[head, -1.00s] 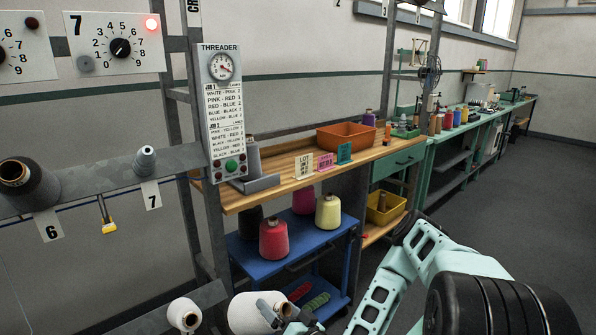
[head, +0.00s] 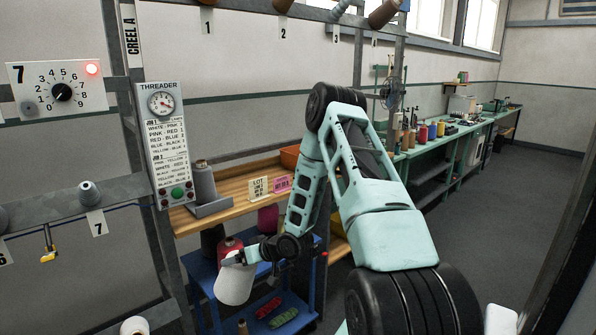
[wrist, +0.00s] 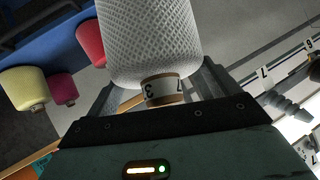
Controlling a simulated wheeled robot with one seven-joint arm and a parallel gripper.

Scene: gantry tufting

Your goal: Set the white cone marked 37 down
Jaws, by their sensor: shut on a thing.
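The white cone (head: 236,284) is in my gripper (head: 248,258), held in the air in front of the blue cart and tilted. In the wrist view the white cone (wrist: 148,40) fills the top middle, and the label on its narrow end (wrist: 163,91) shows a 3 and a 7. My gripper's fingers (wrist: 163,88) are shut on that narrow end. The blue cart (head: 202,275) stands beyond the cone, with a red cone (head: 229,245) partly hidden behind it and a dark cone (head: 212,240) on its top shelf.
The threader panel (head: 163,145) and creel rail (head: 70,207) are at left. Red and green bundles lie on the cart's lower shelf. Open floor (head: 480,200) lies at right.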

